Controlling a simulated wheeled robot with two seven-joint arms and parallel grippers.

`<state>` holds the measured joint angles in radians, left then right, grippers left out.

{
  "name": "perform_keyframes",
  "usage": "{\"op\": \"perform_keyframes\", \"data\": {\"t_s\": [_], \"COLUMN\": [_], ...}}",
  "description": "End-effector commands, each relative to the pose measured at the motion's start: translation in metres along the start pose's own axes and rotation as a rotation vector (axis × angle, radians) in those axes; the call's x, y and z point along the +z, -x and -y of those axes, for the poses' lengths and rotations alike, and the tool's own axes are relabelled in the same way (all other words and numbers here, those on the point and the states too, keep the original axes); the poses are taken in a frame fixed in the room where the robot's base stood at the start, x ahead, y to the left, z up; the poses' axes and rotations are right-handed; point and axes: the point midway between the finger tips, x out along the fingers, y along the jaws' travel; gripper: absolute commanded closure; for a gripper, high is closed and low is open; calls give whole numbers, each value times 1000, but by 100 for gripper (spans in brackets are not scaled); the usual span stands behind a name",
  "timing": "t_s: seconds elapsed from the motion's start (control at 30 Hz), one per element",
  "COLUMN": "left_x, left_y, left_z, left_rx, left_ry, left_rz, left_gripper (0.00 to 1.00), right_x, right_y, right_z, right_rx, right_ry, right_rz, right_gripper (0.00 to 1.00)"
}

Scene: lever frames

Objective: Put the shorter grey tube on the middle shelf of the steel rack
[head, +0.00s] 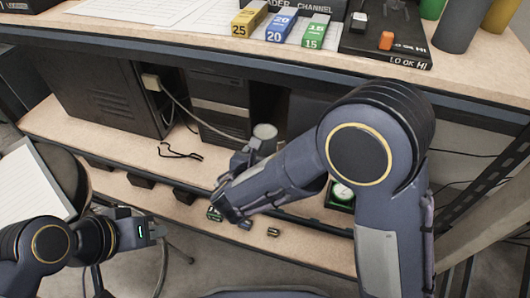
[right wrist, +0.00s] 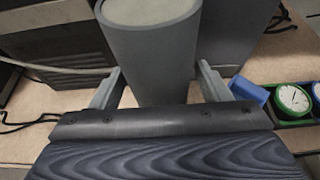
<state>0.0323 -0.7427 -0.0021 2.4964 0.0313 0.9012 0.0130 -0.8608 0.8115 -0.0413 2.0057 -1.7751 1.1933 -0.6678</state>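The shorter grey tube (right wrist: 150,45) stands between the fingers of my right gripper (right wrist: 158,85), upright with its pale round top up; both fingertips appear to touch its sides. In the head view the tube's top (head: 265,131) shows above the gripper, over the middle shelf (head: 110,131) of the steel rack. The tube's foot is hidden, so I cannot tell whether it rests on the shelf. A taller grey tube (head: 461,25) stands on the top board. My left gripper (head: 158,231) is low at the left, away from the tubes; its finger gap is unclear.
A dark computer case (head: 215,105) and a large dark box (head: 110,90) stand on the middle shelf, with a cable between them. A green-rimmed gauge (right wrist: 293,100) and a blue block (right wrist: 250,93) lie right of the tube. Coloured boxes (head: 282,25) are on the top board.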

Motion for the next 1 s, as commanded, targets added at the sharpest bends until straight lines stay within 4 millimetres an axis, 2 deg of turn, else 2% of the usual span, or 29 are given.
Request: {"op": "perform_keyframes", "data": {"t_s": [0.27, 0.37, 0.7, 0.83, 1.0], "left_x": [-2, -4, -12, -14, -15], "left_y": [5, 7, 24, 28, 30], "left_z": [-2, -3, -11, -13, -14], "left_rx": [0, 0, 0, 0, 0], "left_ry": [0, 0, 0, 0, 0], "left_rz": [0, 0, 0, 0, 0], "left_gripper": [100, 100, 100, 100, 100], "right_x": [6, 5, 6, 5, 3], "right_y": [3, 16, 89, 108, 120], "right_z": [0, -1, -1, -1, 0], "right_rx": [1, 4, 5, 3, 1], "right_ry": [0, 0, 1, 1, 1], "right_rz": [0, 1, 1, 0, 0], "right_gripper": [30, 30, 30, 30, 30]}}
